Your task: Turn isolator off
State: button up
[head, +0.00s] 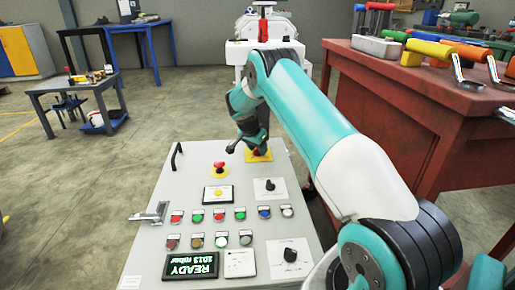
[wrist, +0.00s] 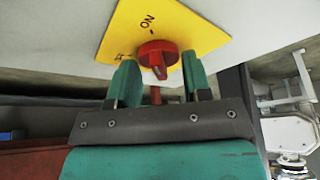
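The isolator is a red rotary knob (wrist: 157,54) on a yellow plate (wrist: 185,28) with "ON" printed on it. In the wrist view a second marking at the plate's lower left is partly hidden by a finger. In the head view the yellow plate (head: 260,158) shows at the panel's far right corner, with the knob mostly hidden behind my gripper. My gripper (wrist: 160,78) is open, with one green finger on each side of the knob and visible gaps between them. I cannot tell whether the fingertips reach the plate.
A red workbench (head: 400,110) with tools is close on the right.

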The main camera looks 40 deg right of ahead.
jog(key=c, duration=0.4)
jog(key=n+p, duration=0.1)
jog(key=n+t+p, duration=0.1)
jog(key=n+p, duration=0.1)
jog(key=shift+s+r, duration=0.15)
jog(key=shift+r, duration=0.05)
jog(key=n+t+p, duration=0.1)
jog(key=n, duration=0.1)
jog(key=n+y+p, duration=0.1)
jog(key=n+p, duration=0.1)
jog(key=n, duration=0.1)
jog(key=shift+d+f+t+y, duration=0.1)
jog(key=shift+t+y, duration=0.2)
jog(key=shift+t, duration=0.1)
jog(key=n+p, duration=0.1)
jog(key=n, duration=0.1)
jog(key=n+t+y+p, duration=0.1)
jog(key=n, duration=0.2)
jog(key=shift+f+y, duration=0.1)
jog(key=shift+y, duration=0.2)
jog(key=shift+d+n+y, duration=0.1)
jog(key=shift+n+y, duration=0.8)
jog(key=shift+n, duration=1.5)
